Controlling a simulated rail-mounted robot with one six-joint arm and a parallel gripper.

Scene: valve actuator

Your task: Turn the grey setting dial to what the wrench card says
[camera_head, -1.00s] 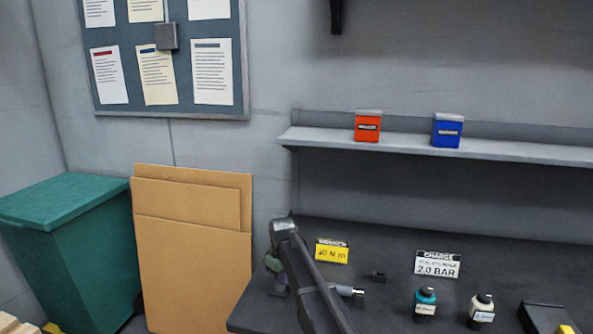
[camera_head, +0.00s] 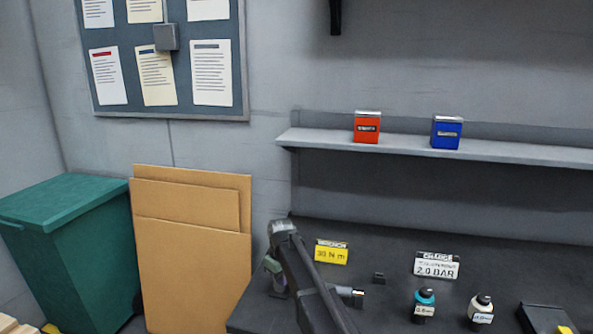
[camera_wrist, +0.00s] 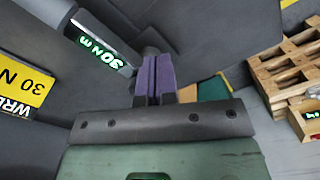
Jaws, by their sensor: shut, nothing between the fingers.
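The yellow wrench card (camera_head: 331,254) stands on the dark bench and reads 30 N m. It also shows, cut off, at the left of the wrist view (camera_wrist: 24,84). The wrench body (camera_wrist: 88,32) lies at the upper left of the wrist view, with a lit green readout of 30 N m. A grey round part (camera_wrist: 148,56), which looks like the setting dial, is at the wrench's end, partly hidden by my fingers. My gripper (camera_wrist: 155,62) is shut and empty, its purple fingertips close to that part; I cannot tell whether they touch.
A white charge card (camera_head: 436,266) reads 2.0 BAR. A shelf (camera_head: 500,149) above holds a red box (camera_head: 367,127) and a blue box (camera_head: 446,132).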

